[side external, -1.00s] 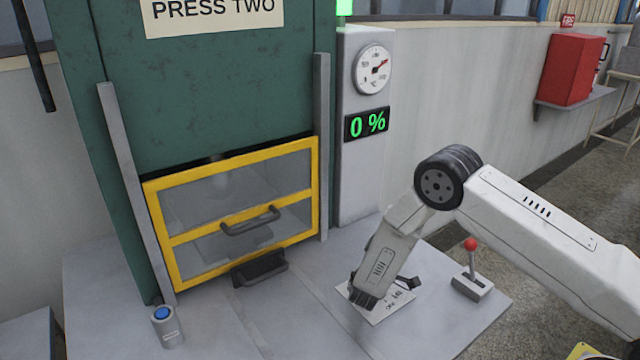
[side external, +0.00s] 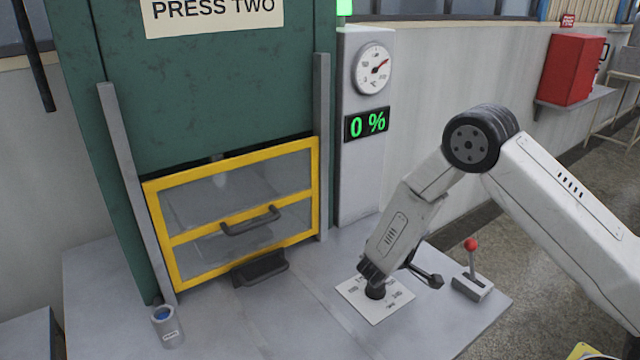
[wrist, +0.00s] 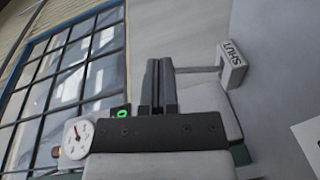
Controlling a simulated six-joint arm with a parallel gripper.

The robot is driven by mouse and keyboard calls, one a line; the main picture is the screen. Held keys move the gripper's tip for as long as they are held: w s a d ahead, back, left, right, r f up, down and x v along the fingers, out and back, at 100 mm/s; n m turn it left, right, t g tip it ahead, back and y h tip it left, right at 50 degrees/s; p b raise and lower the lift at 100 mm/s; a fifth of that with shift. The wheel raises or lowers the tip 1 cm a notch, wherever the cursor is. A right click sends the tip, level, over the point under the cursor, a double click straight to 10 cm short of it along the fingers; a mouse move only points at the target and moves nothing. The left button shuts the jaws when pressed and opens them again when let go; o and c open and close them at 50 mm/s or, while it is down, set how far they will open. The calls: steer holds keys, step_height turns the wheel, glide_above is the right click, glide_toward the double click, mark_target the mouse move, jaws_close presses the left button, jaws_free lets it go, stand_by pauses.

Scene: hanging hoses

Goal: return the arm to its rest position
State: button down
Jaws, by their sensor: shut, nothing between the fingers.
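My gripper (side external: 430,278) is at the end of my arm, in the side external view low over the bench, beside the white plate (side external: 372,314) with a dark knob (side external: 376,291). It points right, towards the red-knobbed lever (side external: 474,268), and looks apart from it. In the wrist view my two dark fingers (wrist: 158,86) are together with nothing between them. Beyond them is the lever's pale base (wrist: 233,65), marked SHUT. The lever's red knob is hidden there, apparently behind the fingers.
The green press (side external: 200,90) has its yellow-framed guard (side external: 314,190) down. A blue button post (side external: 167,330) stands at its left. A red box (side external: 572,70) is on the far wall. Open space lies above the bench.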

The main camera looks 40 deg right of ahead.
steer(key=s+a+r+g+y, duration=0.1)
steer(key=s+a+g+y, duration=0.4)
steer(key=s+y, duration=0.8)
steer(key=s+a+r+t+y, duration=0.2)
steer(key=a+r+t+y, duration=0.1)
steer(key=a+r+t, duration=0.1)
steer(key=shift+s+a+t+y, duration=0.35)
steer(key=shift+a+t, duration=0.15)
steer(key=shift+a, duration=0.75)
